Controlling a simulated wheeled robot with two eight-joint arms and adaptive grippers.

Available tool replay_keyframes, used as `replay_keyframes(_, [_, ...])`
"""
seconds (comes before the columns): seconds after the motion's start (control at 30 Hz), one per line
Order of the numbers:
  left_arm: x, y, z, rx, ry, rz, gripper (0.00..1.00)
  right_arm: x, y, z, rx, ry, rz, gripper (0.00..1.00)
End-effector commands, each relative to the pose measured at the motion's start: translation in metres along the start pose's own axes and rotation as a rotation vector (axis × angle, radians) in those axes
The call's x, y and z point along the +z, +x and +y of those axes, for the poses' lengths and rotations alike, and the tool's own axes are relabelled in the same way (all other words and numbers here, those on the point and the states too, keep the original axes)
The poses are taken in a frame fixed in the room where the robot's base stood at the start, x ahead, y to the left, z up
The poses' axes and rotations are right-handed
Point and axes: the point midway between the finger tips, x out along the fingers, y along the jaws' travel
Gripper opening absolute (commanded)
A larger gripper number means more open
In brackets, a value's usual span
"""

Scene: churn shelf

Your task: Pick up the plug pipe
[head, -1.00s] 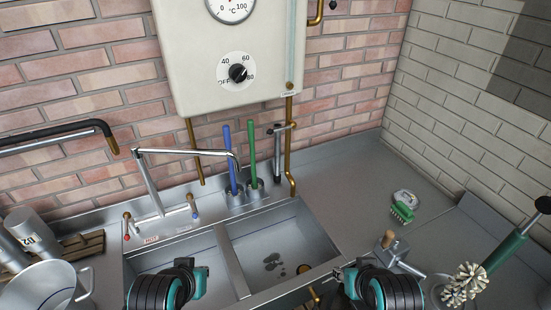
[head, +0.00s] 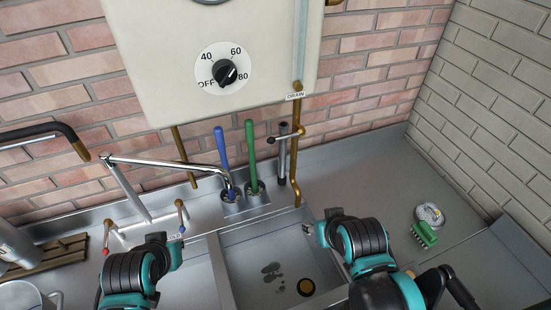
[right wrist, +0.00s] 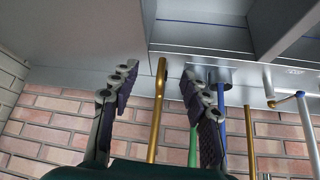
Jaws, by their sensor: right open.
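The likely plug pipe is a grey upright pipe (head: 282,155) with a dark top. In the head view it stands at the back of the sink, between the green handle and the copper drain pipe. I cannot pick it out surely in the right wrist view. My right gripper (head: 312,229) is over the sink's right side, in front of and below the pipe, apart from it. In the right wrist view the right gripper (right wrist: 155,85) is open and empty, with its fingers apart. My left gripper (head: 178,248) is over the left basin; its jaws are unclear.
A blue handle (head: 222,155) and a green handle (head: 251,150) stand left of the pipe. The copper drain pipe (head: 298,150) runs down just right of it. A swing tap (head: 165,165) reaches across the left. A green brush (head: 424,235) lies on the right counter.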

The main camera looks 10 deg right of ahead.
Motion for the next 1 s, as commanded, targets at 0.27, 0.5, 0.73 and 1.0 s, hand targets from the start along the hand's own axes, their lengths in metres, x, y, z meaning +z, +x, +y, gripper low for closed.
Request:
replay_keyframes(0.27, [-0.005,-0.007,0.000,0.000,0.000,0.000,0.00,-0.017,-0.007,0.001,-0.009,-0.020,-0.016,0.46])
replay_keyframes(0.5, [-0.011,-0.016,0.000,0.000,0.000,0.000,0.00,-0.039,-0.016,0.002,-0.023,-0.048,-0.039,0.46])
replay_keyframes(0.73, [-0.023,-0.032,0.000,0.000,0.000,0.000,0.00,-0.080,-0.027,0.006,-0.053,-0.101,-0.075,0.46])
replay_keyframes(1.0, [-0.050,-0.069,0.000,0.000,0.000,0.000,0.00,-0.173,-0.039,0.021,-0.148,-0.226,-0.136,0.46])
